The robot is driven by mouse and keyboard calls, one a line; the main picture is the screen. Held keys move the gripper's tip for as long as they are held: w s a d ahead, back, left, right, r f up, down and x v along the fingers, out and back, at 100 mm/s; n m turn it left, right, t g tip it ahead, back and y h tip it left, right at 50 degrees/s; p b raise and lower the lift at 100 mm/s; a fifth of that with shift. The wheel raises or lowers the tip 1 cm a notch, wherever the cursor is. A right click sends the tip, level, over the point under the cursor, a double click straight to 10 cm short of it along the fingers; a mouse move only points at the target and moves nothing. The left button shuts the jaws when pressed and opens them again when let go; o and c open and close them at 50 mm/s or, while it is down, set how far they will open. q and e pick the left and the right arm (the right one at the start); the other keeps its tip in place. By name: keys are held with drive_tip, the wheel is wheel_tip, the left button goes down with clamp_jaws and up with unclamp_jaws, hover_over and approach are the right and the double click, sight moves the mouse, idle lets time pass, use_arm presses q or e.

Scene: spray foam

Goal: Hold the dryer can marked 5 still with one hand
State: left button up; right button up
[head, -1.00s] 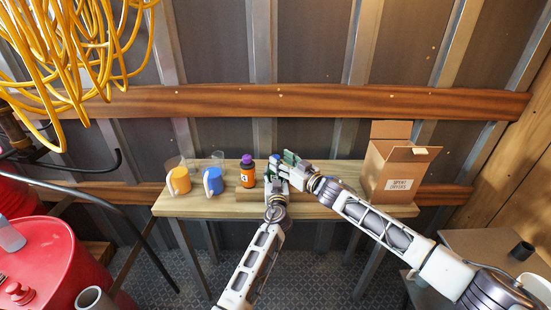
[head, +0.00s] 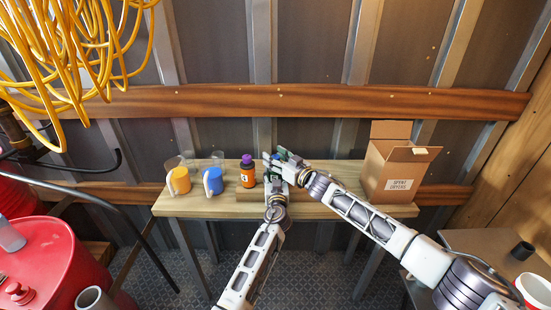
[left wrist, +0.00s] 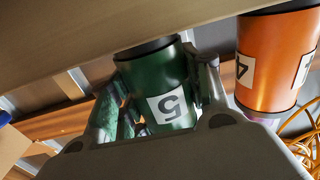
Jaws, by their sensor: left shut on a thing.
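The green can marked 5 (left wrist: 152,82) stands between the fingers of my left gripper (left wrist: 163,90) in the left wrist view, with its label facing the camera upside down. My left gripper (head: 276,174) is shut on it at the bench; in the head view the can is mostly hidden by the grippers. My right gripper (head: 283,159) is close beside and above the left one, at the can's upper area; whether its fingers are open or touching the can is too small to tell.
An orange can marked 4 (head: 247,175) with a purple top stands just left of the grippers. Blue (head: 213,180) and yellow (head: 179,181) handled items stand farther left. An open cardboard box (head: 391,172) stands on the bench (head: 340,208) at right. Bench space between grippers and box is partly clear.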

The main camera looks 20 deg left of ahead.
drive_tip(key=c, duration=1)
drive_tip(key=shift+s+a+m+t, duration=0.2)
drive_tip(key=shift+m+t, duration=0.1)
drive_tip(key=shift+t, duration=0.1)
drive_tip(key=shift+a+r+m+t+h, duration=0.1)
drive_tip(key=shift+r+m+t+h, duration=0.05)
drive_tip(key=shift+m+t+h, duration=0.3)
drive_tip(key=shift+a+r+m+t+h, duration=0.1)
drive_tip(key=shift+m+t+h, duration=0.25)
drive_tip(key=shift+t+h, duration=0.2)
drive_tip(key=shift+d+m+t+h, duration=0.2)
drive_tip(key=shift+m+t+h, duration=0.1)
drive_tip(key=shift+m+h, duration=0.1)
drive_tip(key=shift+f, duration=0.1)
drive_tip(key=o, duration=1)
drive_tip(key=shift+w, duration=0.1)
drive_tip(key=shift+o, duration=0.2)
drive_tip(key=shift+d, duration=0.15)
drive_tip(key=shift+f, duration=0.1)
